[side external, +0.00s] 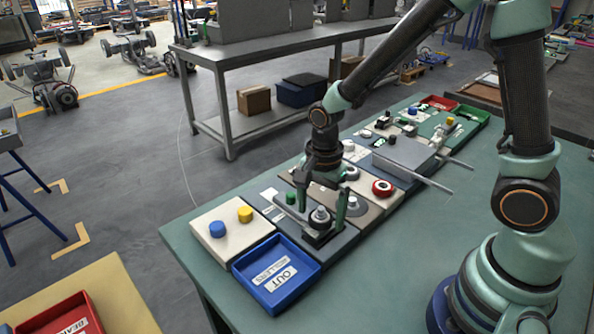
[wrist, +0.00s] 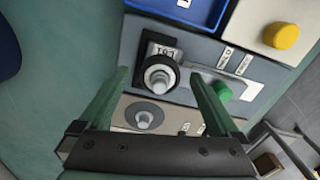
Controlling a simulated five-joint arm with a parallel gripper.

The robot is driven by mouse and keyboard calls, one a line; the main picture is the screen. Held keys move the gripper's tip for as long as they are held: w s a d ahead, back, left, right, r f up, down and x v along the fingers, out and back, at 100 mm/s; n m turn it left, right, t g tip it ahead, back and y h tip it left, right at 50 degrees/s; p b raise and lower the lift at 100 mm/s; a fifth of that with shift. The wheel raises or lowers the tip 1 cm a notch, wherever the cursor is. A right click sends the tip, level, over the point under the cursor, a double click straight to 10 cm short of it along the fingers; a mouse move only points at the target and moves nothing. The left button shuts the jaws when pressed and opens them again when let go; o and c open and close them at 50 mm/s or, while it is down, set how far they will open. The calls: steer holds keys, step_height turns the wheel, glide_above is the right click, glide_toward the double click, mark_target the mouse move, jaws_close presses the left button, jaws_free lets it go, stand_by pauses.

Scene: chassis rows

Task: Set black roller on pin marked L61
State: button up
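The black roller (wrist: 152,76) is a dark ring around a pale metal pin (wrist: 161,78) on a grey-blue plate; the pin's tip shows through it. A label (wrist: 162,52) beside it, upside down in the wrist view, appears to read L61. In the side view the roller (side external: 319,224) is at the near end of the row, partly hidden by a finger. My gripper (side external: 321,208) is open, with one green finger on each side of the roller. In the wrist view the fingers (wrist: 158,74) look apart from the roller.
Another pin (wrist: 145,117) stands on a beige plate beside it. A green knob (wrist: 222,91) is close to one finger. A blue OUT tray (side external: 276,273) and a plate with blue and yellow knobs (side external: 245,214) are near. A red-ringed part (side external: 382,188) stands farther along.

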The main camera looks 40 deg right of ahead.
step_height(320, 180, up, 12)
stand_by(0.8)
step_height(320, 180, up, 7)
stand_by(0.8)
stand_by(0.6)
steer(key=s+d+n+t, duration=0.4)
steer(key=s+n+t, duration=0.1)
steer(key=n, duration=1)
steer(key=shift+s+d+f+n+t, duration=0.25)
steer(key=shift+d+f+n+t, duration=0.05)
steer(key=shift+d+n, duration=0.1)
